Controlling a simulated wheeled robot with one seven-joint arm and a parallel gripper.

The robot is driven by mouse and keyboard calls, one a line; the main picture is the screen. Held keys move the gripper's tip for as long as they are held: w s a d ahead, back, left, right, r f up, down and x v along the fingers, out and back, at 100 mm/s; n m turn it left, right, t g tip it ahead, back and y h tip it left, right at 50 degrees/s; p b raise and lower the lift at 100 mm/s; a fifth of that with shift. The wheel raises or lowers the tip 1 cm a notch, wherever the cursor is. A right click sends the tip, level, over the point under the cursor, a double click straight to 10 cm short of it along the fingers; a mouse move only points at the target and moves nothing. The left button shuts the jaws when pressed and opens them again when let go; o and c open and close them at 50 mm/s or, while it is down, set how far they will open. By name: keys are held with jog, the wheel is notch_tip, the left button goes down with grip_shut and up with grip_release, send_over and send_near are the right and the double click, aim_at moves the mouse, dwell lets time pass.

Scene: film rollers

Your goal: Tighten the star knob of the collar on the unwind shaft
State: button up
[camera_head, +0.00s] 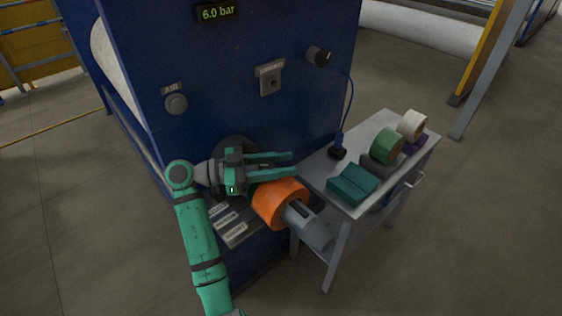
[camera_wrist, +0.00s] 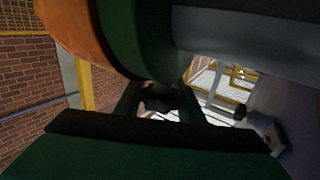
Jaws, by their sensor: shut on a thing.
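The unwind shaft (camera_head: 317,232) sticks out of the blue machine, with an orange roll (camera_head: 281,203) around it. My gripper (camera_head: 291,165) is above and behind the roll, its green fingers pointing right. In the wrist view, a dark green ring (camera_wrist: 137,35), seemingly the collar, sits between the orange roll (camera_wrist: 80,25) and a grey cylindrical part (camera_wrist: 250,48). A dark knob (camera_wrist: 159,99) below the ring is between my fingertips, and my gripper is shut on it. The knob's lobes are too dark to make out.
A metal cart (camera_head: 345,205) stands close to the right of the shaft, carrying teal blocks (camera_head: 352,184), a green roll (camera_head: 386,147), a white roll (camera_head: 412,126) and a dark blue device (camera_head: 338,150). The machine's blue panel (camera_head: 225,90) reads 6.0 bar. Floor is open at left.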

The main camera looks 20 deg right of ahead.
jog(key=shift+s+a+m+g+y, duration=0.1)
jog(key=shift+s+m+g+y, duration=0.15)
jog(key=shift+m+g, duration=0.4)
jog(key=shift+s+m+g+y, duration=0.1)
jog(key=shift+m+g+y, duration=0.2)
jog(key=shift+g, duration=0.55)
jog(key=o, duration=1)
jog(key=shift+o, duration=0.2)
